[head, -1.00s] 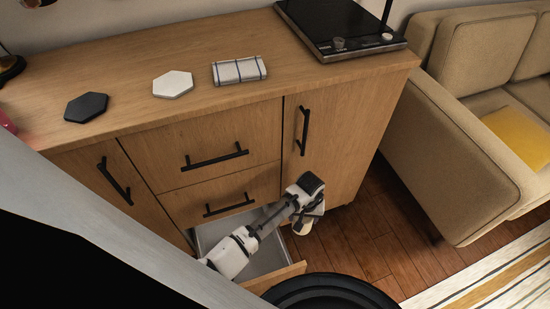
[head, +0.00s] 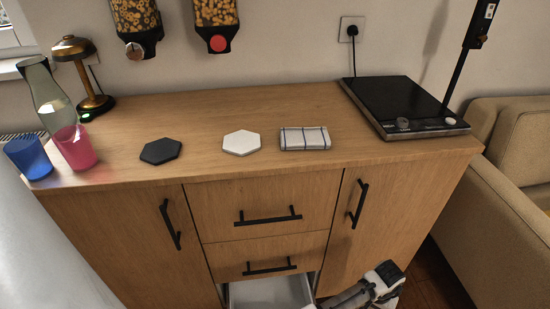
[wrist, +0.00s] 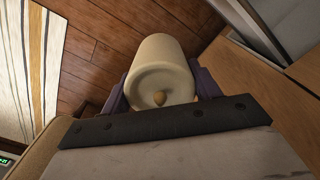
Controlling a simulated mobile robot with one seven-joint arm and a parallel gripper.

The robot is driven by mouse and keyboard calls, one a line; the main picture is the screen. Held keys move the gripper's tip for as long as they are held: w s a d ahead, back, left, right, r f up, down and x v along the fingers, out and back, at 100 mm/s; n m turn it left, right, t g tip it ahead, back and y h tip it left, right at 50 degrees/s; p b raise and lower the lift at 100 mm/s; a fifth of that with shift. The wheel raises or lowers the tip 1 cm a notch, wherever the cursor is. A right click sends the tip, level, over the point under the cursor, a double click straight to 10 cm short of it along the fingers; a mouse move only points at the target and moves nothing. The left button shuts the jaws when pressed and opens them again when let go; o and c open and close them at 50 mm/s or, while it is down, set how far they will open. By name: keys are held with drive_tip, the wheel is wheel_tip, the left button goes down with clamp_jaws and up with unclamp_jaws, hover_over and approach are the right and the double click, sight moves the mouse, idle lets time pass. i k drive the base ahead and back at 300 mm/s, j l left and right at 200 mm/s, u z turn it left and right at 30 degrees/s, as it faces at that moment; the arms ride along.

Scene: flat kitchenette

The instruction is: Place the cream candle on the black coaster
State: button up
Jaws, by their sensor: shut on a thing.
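The cream candle (wrist: 161,72) is held between the fingers of my gripper (wrist: 160,92) in the wrist view, its wick end facing the camera. In the head view my wrist shows at the bottom edge, low in front of the cabinet; the fingers and candle are out of that frame. The black hexagonal coaster (head: 160,151) lies flat and bare on the wooden countertop, left of the white coaster, well above and left of my gripper.
A white hexagonal coaster (head: 242,142) and a folded cloth (head: 304,138) lie right of the black one. A blue cup (head: 29,157), pink cup (head: 75,147), carafe (head: 50,95) and lamp (head: 84,75) stand left. A hob (head: 405,105) is right. The lowest drawer (head: 270,292) is open.

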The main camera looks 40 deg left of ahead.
sight(160, 150)
drive_tip(key=k+j+u, duration=0.2)
drive_tip(key=u, duration=0.2)
drive_tip(key=k+j+u, duration=0.2)
drive_tip(key=u, duration=0.2)
drive_tip(key=k+j+u, duration=0.15)
drive_tip(key=j+u, duration=0.2)
drive_tip(key=k+j+u, duration=0.1)
drive_tip(key=j+u, duration=0.3)
drive_tip(key=l, duration=0.1)
